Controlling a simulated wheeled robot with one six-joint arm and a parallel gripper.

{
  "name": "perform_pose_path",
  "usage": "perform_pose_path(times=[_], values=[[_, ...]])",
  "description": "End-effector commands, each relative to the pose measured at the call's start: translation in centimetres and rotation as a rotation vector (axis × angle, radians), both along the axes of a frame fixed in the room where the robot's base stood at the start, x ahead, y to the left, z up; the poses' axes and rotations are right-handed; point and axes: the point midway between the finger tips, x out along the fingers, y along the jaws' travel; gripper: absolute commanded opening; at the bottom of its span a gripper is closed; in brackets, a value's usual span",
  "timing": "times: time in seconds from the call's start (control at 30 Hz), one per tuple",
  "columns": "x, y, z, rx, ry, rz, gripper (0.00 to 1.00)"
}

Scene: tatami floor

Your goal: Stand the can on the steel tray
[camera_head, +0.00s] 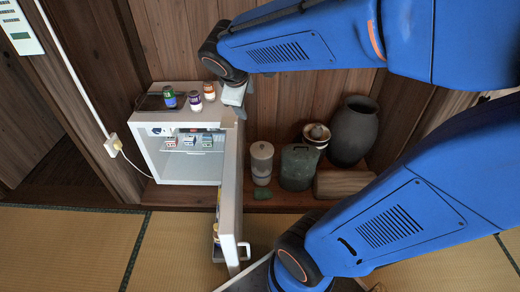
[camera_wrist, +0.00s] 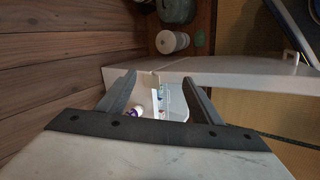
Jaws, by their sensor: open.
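A small can-like container with a dark body and green band (camera_head: 169,97) stands upright on top of the white fridge, at the right edge of a dark flat tray (camera_head: 150,103). I cannot tell whether it stands on the tray or just beside it. A purple-and-white container (camera_head: 195,101) and an orange-and-white one (camera_head: 209,92) stand to its right. My gripper (camera_head: 235,108) is open and empty, right of these containers near the fridge's top right corner. In the wrist view its fingers (camera_wrist: 158,85) are apart, with a purple-topped white item (camera_wrist: 134,111) seen beyond them.
The white fridge (camera_head: 158,153) is open, with several small boxes inside. Its door (camera_head: 230,195) swings out toward me, bottles in its shelf. A white canister (camera_head: 262,158), a green container (camera_head: 298,167) and a dark jar (camera_head: 353,130) stand right. Tatami at front left is clear.

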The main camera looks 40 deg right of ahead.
Motion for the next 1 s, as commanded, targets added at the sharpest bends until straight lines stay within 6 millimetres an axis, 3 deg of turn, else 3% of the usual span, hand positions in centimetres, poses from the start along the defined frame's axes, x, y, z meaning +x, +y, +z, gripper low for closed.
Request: perform_pose_path(times=[0.03, 0.2, 0.5, 0.7, 1.0], values=[[-1.9, 0.2, 0.1, 0.053, -0.021, -0.051, 0.59], [-7.5, 1.6, -0.7, 0.243, -0.070, -0.220, 0.59], [-15.2, 5.3, -2.2, 0.555, -0.130, -0.469, 0.59], [-17.2, 6.8, -2.7, 0.658, -0.141, -0.541, 0.59], [-17.5, 7.0, -2.8, 0.672, -0.141, -0.552, 0.59]])
